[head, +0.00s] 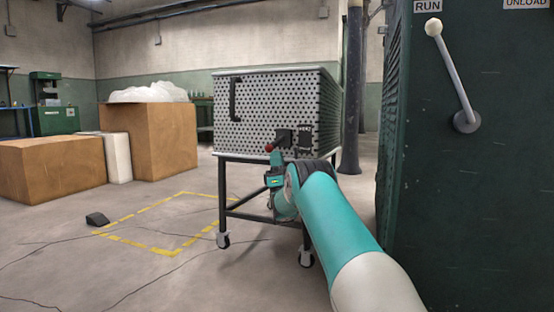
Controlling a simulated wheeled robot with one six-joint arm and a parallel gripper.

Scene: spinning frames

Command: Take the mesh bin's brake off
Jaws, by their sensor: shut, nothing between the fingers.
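The mesh bin (255,100) is a perforated grey metal box on a dark wheeled stand, ahead of me near the middle of the head view. A black bracket (284,137) sits low on its front face, with a small red knob (268,149) at its left, probably the brake lever's end. My gripper (275,158) is shut and empty, right at the bin's front, just below and beside the red knob. Whether it touches the knob I cannot tell. My teal arm hides part of the stand and the lower right of the bin.
A dark green machine (480,180) with a white-knobbed lever (452,75) stands close on the right. A yellow dashed floor outline (140,243) and a black wedge (97,219) lie left of the bin. Cardboard boxes (160,140) stand farther back. Cables cross the floor.

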